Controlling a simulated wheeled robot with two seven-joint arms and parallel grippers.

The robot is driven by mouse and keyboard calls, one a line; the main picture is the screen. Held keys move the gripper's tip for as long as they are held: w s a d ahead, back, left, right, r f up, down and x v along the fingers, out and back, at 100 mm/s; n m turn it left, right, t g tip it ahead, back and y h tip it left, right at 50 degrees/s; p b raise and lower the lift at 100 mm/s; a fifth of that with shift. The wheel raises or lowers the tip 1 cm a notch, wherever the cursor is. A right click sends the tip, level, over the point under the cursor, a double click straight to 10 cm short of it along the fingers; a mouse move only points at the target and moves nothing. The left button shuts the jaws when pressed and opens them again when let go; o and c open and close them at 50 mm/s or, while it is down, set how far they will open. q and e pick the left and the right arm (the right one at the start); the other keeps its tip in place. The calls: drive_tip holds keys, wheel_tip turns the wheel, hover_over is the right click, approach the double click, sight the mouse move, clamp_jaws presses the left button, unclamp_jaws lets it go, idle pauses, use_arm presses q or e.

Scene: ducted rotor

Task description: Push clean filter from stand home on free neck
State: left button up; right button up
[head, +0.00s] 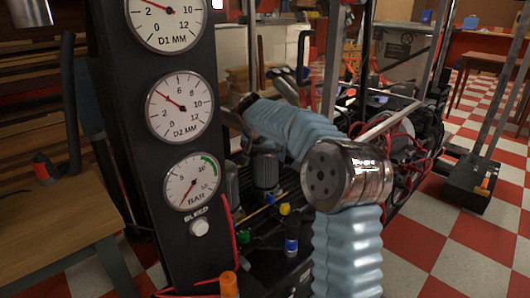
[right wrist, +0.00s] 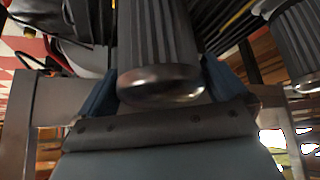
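In the right wrist view a dark grey ribbed cylinder with a shiny metal end, which looks like a filter (right wrist: 158,45), lies between the two blue fingers of my right gripper (right wrist: 160,88). The fingers meet its sides, so the gripper looks shut on it. A second, similar ribbed cylinder (right wrist: 302,40) is at the right of that view. In the head view my right arm reaches in behind the gauge column, and my right gripper (head: 232,118) is mostly hidden there. The filter's far end, the stand and the neck cannot be made out. My left gripper is not in view.
A black gauge column (head: 150,150) with several dials stands close on the left. Grey ribbed cylinders (head: 265,172), valves and red hoses crowd the rig behind it. A wooden bench (head: 60,215) is at the left. Checkered floor (head: 425,235) is open at the right.

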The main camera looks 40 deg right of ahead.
drive_tip(key=shift+a+r, duration=0.1)
drive_tip(key=shift+r, duration=0.1)
drive_tip(key=p+v, duration=0.1)
drive_tip(key=v, duration=1.2)
drive_tip(key=shift+r+p, duration=0.2)
drive_tip(key=shift+p, duration=0.1)
drive_tip(key=shift+s, duration=0.15)
